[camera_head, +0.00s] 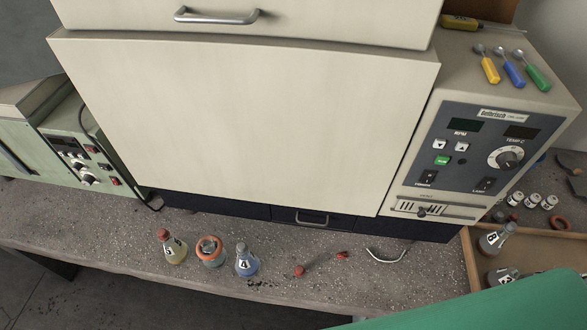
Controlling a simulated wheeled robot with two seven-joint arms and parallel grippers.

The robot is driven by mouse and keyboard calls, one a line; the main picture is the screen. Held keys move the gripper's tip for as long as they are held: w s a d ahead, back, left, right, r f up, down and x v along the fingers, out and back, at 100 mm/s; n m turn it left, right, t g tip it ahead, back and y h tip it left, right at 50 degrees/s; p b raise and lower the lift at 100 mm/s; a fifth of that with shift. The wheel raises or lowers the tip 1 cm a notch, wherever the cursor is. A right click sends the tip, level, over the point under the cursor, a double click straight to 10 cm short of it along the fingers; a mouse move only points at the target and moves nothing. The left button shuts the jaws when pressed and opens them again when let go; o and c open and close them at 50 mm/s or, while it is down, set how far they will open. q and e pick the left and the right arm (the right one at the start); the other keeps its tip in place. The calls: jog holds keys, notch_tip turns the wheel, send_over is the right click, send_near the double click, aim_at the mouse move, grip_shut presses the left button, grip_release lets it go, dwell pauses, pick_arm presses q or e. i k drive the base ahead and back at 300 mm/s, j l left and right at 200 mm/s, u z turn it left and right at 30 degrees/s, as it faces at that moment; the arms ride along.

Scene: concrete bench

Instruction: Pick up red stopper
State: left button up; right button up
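A small round red piece (298,270) that looks like a stopper lies loose on the speckled concrete bench, right of the blue flask. A smaller bright red piece (342,255) lies a little farther right; I cannot tell what it is. The flask with yellowish contents (174,252) at the left has a red stopper (163,234) in its neck. Neither of my grippers is in view.
A flask with an orange ring (209,250) and a blue flask (246,263) stand on the bench. A curved metal piece (386,256) lies right of the red pieces. A large cream machine (250,120) stands behind. A wooden tray (468,262) holds flasks. A green shape covers the lower right.

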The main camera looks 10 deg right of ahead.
aim_at(299, 271)
jog(key=k+l+z, duration=0.1)
jog(key=j+z, duration=0.3)
jog(key=j, duration=0.35)
jog(key=j+z, duration=0.3)
jog(key=j, duration=0.3)
jog(key=k, duration=0.05)
